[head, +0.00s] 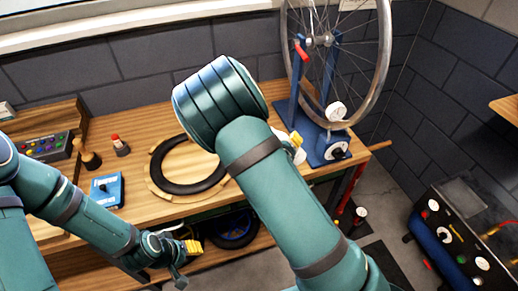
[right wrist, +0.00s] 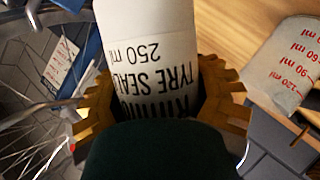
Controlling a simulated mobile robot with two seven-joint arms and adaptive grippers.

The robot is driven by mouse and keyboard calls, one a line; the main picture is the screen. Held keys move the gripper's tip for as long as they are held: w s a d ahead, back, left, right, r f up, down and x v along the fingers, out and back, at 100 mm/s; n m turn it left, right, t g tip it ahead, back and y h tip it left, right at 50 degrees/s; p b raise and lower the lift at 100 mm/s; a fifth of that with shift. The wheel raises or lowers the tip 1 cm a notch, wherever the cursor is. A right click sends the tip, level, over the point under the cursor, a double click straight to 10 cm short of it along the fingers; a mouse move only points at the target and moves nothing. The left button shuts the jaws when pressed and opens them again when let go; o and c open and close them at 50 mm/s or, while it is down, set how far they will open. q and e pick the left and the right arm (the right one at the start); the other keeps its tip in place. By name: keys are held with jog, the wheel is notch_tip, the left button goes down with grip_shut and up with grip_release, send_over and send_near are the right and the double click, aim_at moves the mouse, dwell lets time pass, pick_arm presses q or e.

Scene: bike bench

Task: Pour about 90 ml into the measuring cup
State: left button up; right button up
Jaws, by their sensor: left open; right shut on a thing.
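A white bottle (right wrist: 150,55) marked TYRE SEALANT 250 ml fills the middle of the right wrist view. My right gripper (right wrist: 158,106) is shut on it, with a yellow finger on each side. The measuring cup (right wrist: 288,68), pale with red ml marks, is to the right of the bottle and apart from it. The liquid level in the cup cannot be made out. In the head view my right arm hides the cup and most of the right gripper. My left gripper (head: 187,262) is open and empty in front of the bench edge, low in the picture.
On the wooden bench (head: 130,133) lie a black tyre ring (head: 157,170), a blue box (head: 106,189) and a small red-topped bottle (head: 121,146). A wheel (head: 385,45) stands in a blue truing stand (head: 328,150) at the back right. A dark machine (head: 465,235) stands at the right.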

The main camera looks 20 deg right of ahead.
jog(key=shift+n+h, duration=0.5)
jog(key=shift+n, duration=0.2)
jog(key=f+b, duration=0.1)
jog(key=f, duration=0.1)
jog(key=f+b, duration=0.1)
jog(key=f, duration=0.1)
jog(key=shift+s+d+f+b, duration=0.1)
jog(key=shift+s+d+b, duration=0.1)
jog(key=shift+d+b, duration=0.15)
jog(key=shift+p, duration=0.3)
jog(key=shift+s+d+n+g+h, duration=0.15)
jog(key=shift+n+g+h, duration=0.15)
jog(key=shift+n+h, duration=0.1)
jog(key=shift+d+r+n+h+p, duration=0.2)
jog(key=shift+r+n+h+p, duration=0.3)
jog(key=shift+r+n, duration=0.1)
jog(key=shift+a+r+n+g+h+p, duration=0.3)
jog(key=shift+r+n+h+p, duration=0.1)
jog(key=shift+r+n+p, duration=0.25)
jog(key=shift+r+n, duration=0.3)
jog(key=shift+n, duration=0.05)
jog(key=shift+w+r+n+h, duration=0.25)
jog(key=shift+r+n+h, duration=0.25)
jog(key=shift+r, duration=0.05)
dwell(0.7)
jog(key=shift+s+a+r+n+h+b, duration=0.1)
jog(key=shift+a+r+n+h+b, duration=0.2)
jog(key=shift+a+b, duration=0.05)
dwell(0.7)
